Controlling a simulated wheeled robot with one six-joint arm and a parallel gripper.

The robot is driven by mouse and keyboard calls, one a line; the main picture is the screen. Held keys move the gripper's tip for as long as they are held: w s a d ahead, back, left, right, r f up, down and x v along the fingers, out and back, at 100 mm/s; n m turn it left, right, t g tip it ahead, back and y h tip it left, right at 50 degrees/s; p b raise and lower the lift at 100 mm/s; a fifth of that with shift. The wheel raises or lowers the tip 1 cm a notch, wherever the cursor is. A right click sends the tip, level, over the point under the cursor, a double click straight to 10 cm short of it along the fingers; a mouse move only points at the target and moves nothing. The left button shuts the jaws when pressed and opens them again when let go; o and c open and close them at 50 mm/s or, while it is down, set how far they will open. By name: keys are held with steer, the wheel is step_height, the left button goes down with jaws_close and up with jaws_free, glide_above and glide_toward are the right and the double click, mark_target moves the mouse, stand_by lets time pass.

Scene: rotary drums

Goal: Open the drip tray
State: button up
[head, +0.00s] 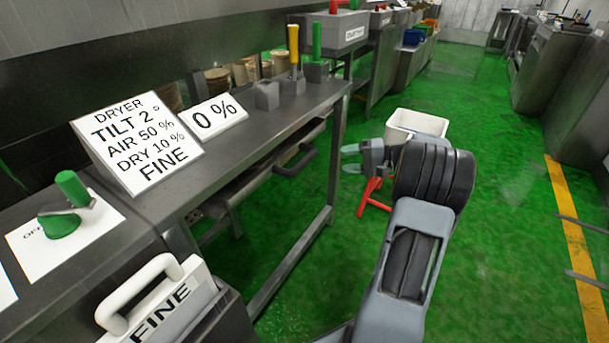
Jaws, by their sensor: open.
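The drip tray (240,181) is a grey metal tray under the steel bench top, with a dark bar handle (296,160) sticking out from the bench's front. My gripper (345,159) is to the right of the handle, over the green floor in the picture. Its jaws are open, point left toward the bench and hold nothing. A gap shows between the jaws and the handle. How far out the tray stands is hard to tell, as the bench top hides most of it.
On the bench (262,128) stand a dryer sign (138,140), a "0 %" sign (213,115) and levers with yellow (293,45) and green (316,40) grips. A white bin (418,122) on a red stand is behind my arm.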

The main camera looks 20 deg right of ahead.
mark_target(308, 162)
steer(key=b+x, duration=0.3)
steer(key=x, duration=1)
steer(key=shift+w+f+b, duration=0.15)
steer(key=shift+w+b, duration=0.1)
steer(key=shift+b, duration=0.1)
jaws_close()
